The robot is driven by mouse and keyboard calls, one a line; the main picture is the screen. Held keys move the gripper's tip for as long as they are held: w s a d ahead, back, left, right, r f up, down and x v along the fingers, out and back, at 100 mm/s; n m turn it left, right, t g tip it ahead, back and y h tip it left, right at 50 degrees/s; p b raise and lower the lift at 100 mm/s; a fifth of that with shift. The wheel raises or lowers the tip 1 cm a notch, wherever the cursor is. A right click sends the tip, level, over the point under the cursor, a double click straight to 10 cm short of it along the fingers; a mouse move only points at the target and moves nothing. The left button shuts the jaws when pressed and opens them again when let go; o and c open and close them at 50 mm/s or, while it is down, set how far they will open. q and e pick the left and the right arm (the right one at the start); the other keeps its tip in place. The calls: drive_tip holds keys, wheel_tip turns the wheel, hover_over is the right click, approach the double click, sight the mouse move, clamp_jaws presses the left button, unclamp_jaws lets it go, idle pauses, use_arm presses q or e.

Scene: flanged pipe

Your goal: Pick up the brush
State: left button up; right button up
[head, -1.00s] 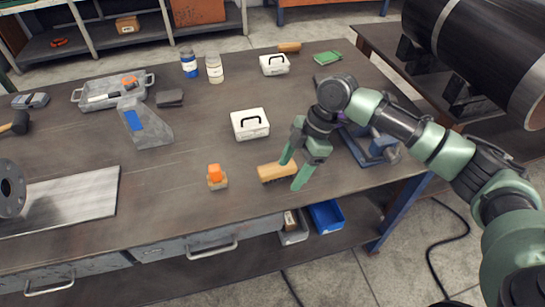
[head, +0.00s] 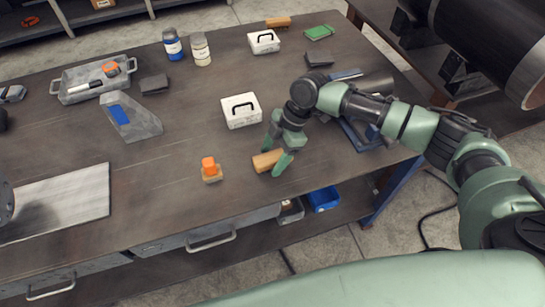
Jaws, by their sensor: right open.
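The brush (head: 263,161), a tan wooden block, lies on the workbench near its front edge. My right gripper (head: 273,159) is open and points down at it from the right. One finger is on the far side of the brush and the other is at its near side, hiding its right part. I cannot tell whether the fingers touch it. My left gripper is not in view.
An orange-topped object (head: 211,170) stands just left of the brush. A white case (head: 241,110) sits behind it. A blue-grey vise (head: 362,135) is at the right under my arm. A metal plate (head: 60,203) lies at left. The bench front edge is close.

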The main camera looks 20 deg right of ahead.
idle(0.3)
drive_tip(key=shift+f, duration=0.3)
idle(0.3)
drive_tip(key=shift+c, duration=0.3)
clamp_jaws()
